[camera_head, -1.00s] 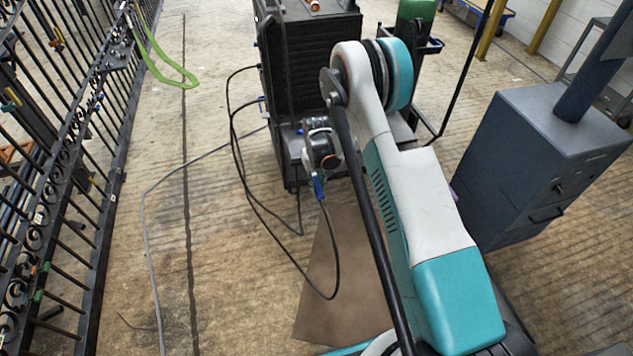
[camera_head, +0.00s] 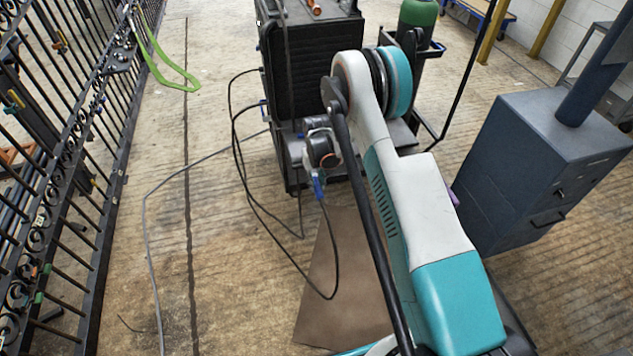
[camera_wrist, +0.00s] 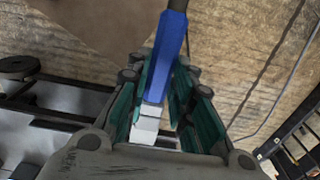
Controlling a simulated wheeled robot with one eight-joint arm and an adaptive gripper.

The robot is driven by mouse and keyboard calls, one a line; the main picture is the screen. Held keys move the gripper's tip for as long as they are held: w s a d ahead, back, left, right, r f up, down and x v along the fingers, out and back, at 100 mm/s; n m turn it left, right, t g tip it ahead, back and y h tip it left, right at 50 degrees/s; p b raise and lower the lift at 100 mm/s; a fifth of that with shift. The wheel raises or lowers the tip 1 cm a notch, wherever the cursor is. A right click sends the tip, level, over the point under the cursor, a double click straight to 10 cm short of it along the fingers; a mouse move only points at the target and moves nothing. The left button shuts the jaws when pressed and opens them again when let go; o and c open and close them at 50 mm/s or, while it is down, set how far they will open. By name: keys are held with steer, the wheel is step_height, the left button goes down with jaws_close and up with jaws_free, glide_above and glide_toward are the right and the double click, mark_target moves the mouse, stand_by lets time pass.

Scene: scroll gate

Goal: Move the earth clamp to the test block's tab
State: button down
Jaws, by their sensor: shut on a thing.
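The earth clamp (camera_head: 318,187) shows as a small blue piece with a black cable running down from it in the head view. In the wrist view the blue clamp (camera_wrist: 171,45) stands lengthwise between the teal-lined fingers of my gripper (camera_wrist: 163,98), with a white-grey part (camera_wrist: 148,124) at its near end. My gripper is shut on it and holds it above the floor. In the head view the gripper is small and partly hidden behind my arm. I cannot make out the test block or its tab in either view.
A black cabinet on a cart (camera_head: 312,75) stands behind the clamp, with a green cylinder (camera_head: 417,14) beside it. A blue-grey cabinet (camera_head: 540,170) is at right, a black barred gate (camera_head: 75,150) at left. A brown sheet (camera_head: 335,285) and loose cables lie on the floor.

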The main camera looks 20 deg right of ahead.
steer(key=shift+w, duration=1.4)
stand_by(1.4)
steer(key=c, duration=1.2)
jaws_free()
steer(key=shift+c, duration=0.2)
steer(key=o, duration=0.5)
steer(key=shift+o, duration=0.2)
